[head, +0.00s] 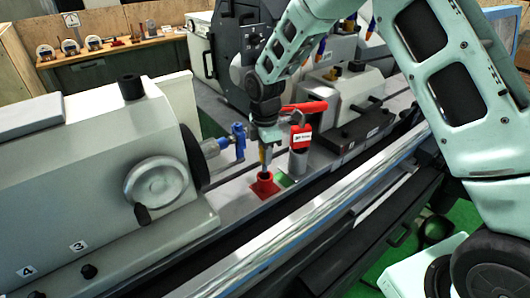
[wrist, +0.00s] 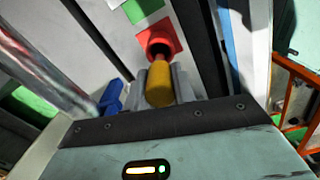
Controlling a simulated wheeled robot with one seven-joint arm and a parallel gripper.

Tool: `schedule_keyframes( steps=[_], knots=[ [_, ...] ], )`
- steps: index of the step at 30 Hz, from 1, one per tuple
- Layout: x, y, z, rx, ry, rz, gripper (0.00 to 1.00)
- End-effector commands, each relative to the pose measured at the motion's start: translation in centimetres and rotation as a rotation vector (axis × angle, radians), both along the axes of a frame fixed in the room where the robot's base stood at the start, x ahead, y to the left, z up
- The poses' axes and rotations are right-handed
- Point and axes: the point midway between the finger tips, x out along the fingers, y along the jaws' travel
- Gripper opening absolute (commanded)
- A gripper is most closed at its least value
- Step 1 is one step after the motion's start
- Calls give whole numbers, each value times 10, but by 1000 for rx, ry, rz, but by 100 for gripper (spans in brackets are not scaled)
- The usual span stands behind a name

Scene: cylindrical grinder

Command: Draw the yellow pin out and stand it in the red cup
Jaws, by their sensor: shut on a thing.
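The yellow pin (wrist: 159,88) is between the fingers of my gripper (wrist: 162,92), which is shut on it. It also shows as a small yellow strip in the head view (head: 264,154), roughly upright under my gripper (head: 266,140). The red cup (head: 265,184) stands on a red square on the machine's flat bed, directly below the gripper. In the wrist view the red cup (wrist: 160,40) lies just beyond the pin, and the pin's far end lines up with its mouth. I cannot tell whether the pin's tip is inside the cup.
A grey post with a red labelled top and red lever (head: 300,136) stands close right of my gripper. A green square (head: 285,179) lies beside the cup. A blue-handled fitting (head: 238,142) is to the left, by the headstock (head: 110,150). A long shiny rail (head: 300,232) runs in front.

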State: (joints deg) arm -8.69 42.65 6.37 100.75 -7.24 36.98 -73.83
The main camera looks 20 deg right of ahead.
Motion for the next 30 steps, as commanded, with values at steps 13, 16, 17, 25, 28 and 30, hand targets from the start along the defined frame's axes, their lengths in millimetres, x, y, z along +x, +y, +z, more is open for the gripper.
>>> schedule_keyframes(
  steps=[13, 16, 17, 25, 28, 30],
  knots=[
    [0, 0, -1, 0, 0, 0, 0],
    [0, 0, -3, 0, 0, 0, 0],
    [0, 0, -4, 0, 0, 0, 0],
    [0, 0, -11, 0, 0, 0, 0],
    [0, 0, -13, 0, 0, 0, 0],
    [0, 0, -15, 0, -1, 0, 0]
  ],
)
